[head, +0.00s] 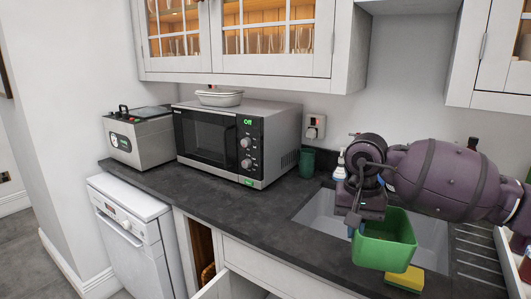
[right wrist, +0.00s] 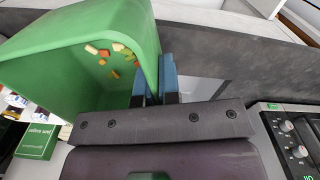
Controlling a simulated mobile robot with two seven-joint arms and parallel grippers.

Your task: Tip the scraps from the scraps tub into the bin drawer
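The scraps tub (head: 384,243) is a green open container. My right gripper (head: 356,224) is shut on its rim and holds it up over the front of the sink. In the right wrist view the blue fingertips (right wrist: 154,82) pinch the tub's wall, and the tub (right wrist: 60,55) shows several orange, yellow and red scraps (right wrist: 118,58) against its inside. Below the counter, a white front (head: 215,288) stands out beside an opening with a wooden interior; I cannot tell whether it is the bin drawer. My left gripper is not in view.
The sink (head: 320,212) lies under the tub, with a yellow sponge (head: 405,279) near its front edge. A microwave (head: 237,140), a dark green cup (head: 307,163) and a steel appliance (head: 139,136) stand on the dark counter (head: 240,210). The counter before the microwave is clear.

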